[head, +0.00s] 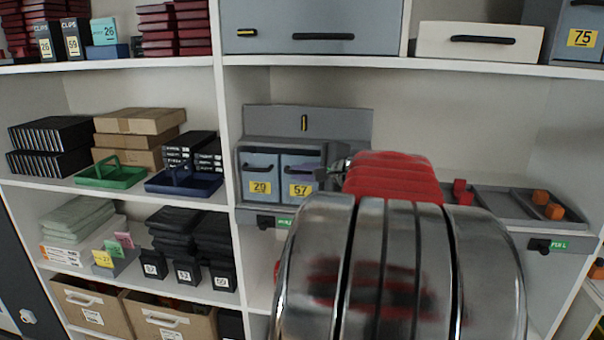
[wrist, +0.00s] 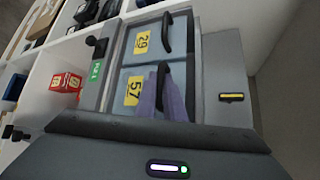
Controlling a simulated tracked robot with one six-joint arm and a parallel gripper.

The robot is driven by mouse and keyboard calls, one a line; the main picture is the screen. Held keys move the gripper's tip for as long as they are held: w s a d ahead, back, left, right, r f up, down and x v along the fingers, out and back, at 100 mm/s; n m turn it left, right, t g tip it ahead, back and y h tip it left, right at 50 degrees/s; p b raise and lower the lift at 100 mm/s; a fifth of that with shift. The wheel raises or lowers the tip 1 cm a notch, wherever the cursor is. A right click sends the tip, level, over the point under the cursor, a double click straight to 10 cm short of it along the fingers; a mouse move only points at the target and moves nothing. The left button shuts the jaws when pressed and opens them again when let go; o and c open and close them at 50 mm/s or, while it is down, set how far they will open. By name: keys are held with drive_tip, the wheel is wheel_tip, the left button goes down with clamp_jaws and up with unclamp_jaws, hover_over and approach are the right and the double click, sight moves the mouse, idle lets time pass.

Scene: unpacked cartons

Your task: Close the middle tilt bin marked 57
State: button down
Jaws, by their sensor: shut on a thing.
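The tilt bin marked 57 (head: 301,188) sits in a grey cabinet on the middle shelf, right of the bin marked 29 (head: 260,186). It has a blue-grey front, a yellow label and a dark handle. In the wrist view bin 57 (wrist: 131,88) appears turned sideways, below bin 29 (wrist: 140,42). My gripper (wrist: 165,97) is at the dark handle of bin 57, its pale purple fingers on either side, shut on it. In the head view my arm hides most of the gripper and the cabinet's right part. How far bin 57 is tilted is hard to tell.
The cabinet's grey back panel (head: 270,120) rises behind the bins. A grey tray (head: 490,203) with orange and red blocks lies to the right. A blue basket (head: 184,182) and green basket (head: 110,177) stand left, past a shelf upright. A shelf board (head: 400,65) runs above.

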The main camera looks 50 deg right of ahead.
drive_tip(key=c, duration=2.1)
unclamp_jaws()
drive_tip(key=shift+d+r, duration=0.3)
drive_tip(key=shift+r, duration=0.3)
drive_tip(key=shift+s, duration=0.1)
drive_tip(key=v, duration=0.9)
drive_tip(key=f+v, duration=0.1)
drive_tip(key=v, duration=0.3)
drive_tip(key=shift+s+a+r, duration=0.1)
drive_tip(key=shift+s+a, duration=0.15)
drive_tip(key=shift+a, duration=0.1)
